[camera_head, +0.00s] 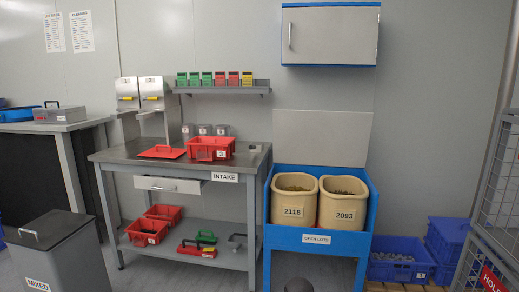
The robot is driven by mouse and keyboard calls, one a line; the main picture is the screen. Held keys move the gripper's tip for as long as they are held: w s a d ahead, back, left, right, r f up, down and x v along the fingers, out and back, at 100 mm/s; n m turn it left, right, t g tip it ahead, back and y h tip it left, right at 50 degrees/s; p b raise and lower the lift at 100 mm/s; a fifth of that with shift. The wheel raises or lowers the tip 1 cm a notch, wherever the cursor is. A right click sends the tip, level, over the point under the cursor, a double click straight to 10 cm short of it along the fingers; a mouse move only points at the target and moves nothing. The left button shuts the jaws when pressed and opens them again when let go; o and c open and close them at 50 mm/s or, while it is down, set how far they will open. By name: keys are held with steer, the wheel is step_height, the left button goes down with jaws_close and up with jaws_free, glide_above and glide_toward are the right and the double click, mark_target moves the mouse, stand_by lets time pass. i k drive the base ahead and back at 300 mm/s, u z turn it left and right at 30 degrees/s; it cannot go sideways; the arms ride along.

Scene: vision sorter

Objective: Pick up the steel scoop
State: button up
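My gripper does not show in this view. A dark rounded shape at the bottom edge may be part of my own body.
The INTAKE table (130,158) carries a red bin (211,148) and a red lid (162,152). Two more red bins stand on its lower shelf. To the right, a blue stand (318,258) holds two sacks. A grey MIXED bin (60,255) stands front left.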

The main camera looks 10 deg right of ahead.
mark_target(252, 148)
steer(key=i, duration=0.9)
